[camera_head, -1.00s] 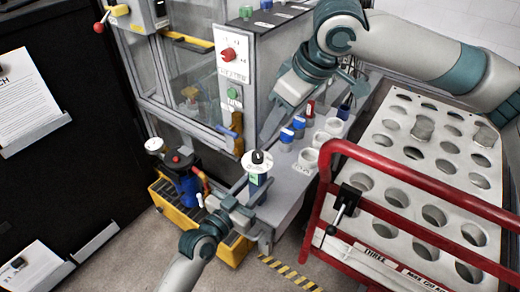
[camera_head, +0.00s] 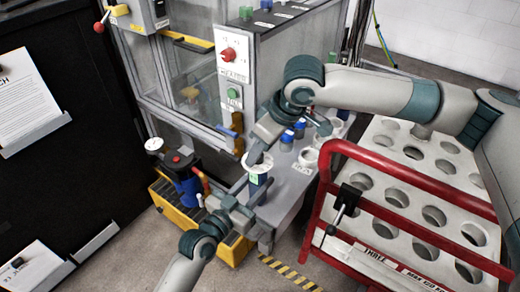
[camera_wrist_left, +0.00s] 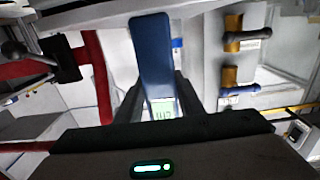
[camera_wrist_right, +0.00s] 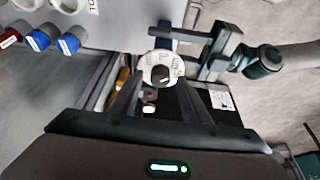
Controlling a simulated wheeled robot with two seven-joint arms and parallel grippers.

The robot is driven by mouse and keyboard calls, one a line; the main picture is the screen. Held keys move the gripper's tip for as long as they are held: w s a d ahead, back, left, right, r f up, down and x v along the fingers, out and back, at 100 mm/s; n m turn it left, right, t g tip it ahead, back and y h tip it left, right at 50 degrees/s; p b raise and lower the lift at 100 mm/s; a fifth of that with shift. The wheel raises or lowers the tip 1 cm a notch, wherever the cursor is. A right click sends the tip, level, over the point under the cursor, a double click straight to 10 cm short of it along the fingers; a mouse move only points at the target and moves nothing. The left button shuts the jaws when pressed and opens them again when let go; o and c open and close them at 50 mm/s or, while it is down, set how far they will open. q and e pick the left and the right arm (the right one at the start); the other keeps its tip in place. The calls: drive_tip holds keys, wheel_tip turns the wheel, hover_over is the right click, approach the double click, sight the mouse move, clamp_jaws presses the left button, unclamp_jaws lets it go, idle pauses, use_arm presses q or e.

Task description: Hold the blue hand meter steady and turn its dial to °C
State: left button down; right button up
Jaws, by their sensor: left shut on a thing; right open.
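The blue hand meter (camera_head: 258,180) stands upright near the front of the grey bench. My left gripper (camera_head: 250,190) is shut on it; in the left wrist view its blue body (camera_wrist_left: 152,50) and green screen (camera_wrist_left: 163,109) sit between the fingers. The round white dial plate (camera_head: 259,166) is on top. In the right wrist view, the plate (camera_wrist_right: 150,62) with its dark knob (camera_wrist_right: 160,73) lies beyond my open right gripper (camera_wrist_right: 160,88), roughly between the finger lines. I cannot tell whether the fingers touch the knob. The dial marks are too small to read.
Blue-capped jars (camera_head: 286,138) and white cups (camera_head: 308,157) stand on the bench right of the meter. A red-railed cart (camera_head: 420,235) with a holed top is at right. A yellow crate (camera_head: 228,247) with a pump stands on the floor at left.

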drive_tip(key=shift+f, duration=0.15)
drive_tip(key=c, duration=1)
drive_tip(key=shift+c, duration=0.4)
drive_tip(key=shift+w+n, duration=0.1)
drive_tip(key=shift+n, duration=0.3)
drive_tip(key=n+g, duration=0.2)
drive_tip(key=n, duration=0.2)
drive_tip(key=shift+w+y, duration=0.15)
drive_tip(key=shift+y, duration=0.25)
drive_tip(key=shift+w+n+g, duration=0.15)
drive_tip(key=shift+n+g, duration=0.55)
drive_tip(key=shift+n, duration=1.3)
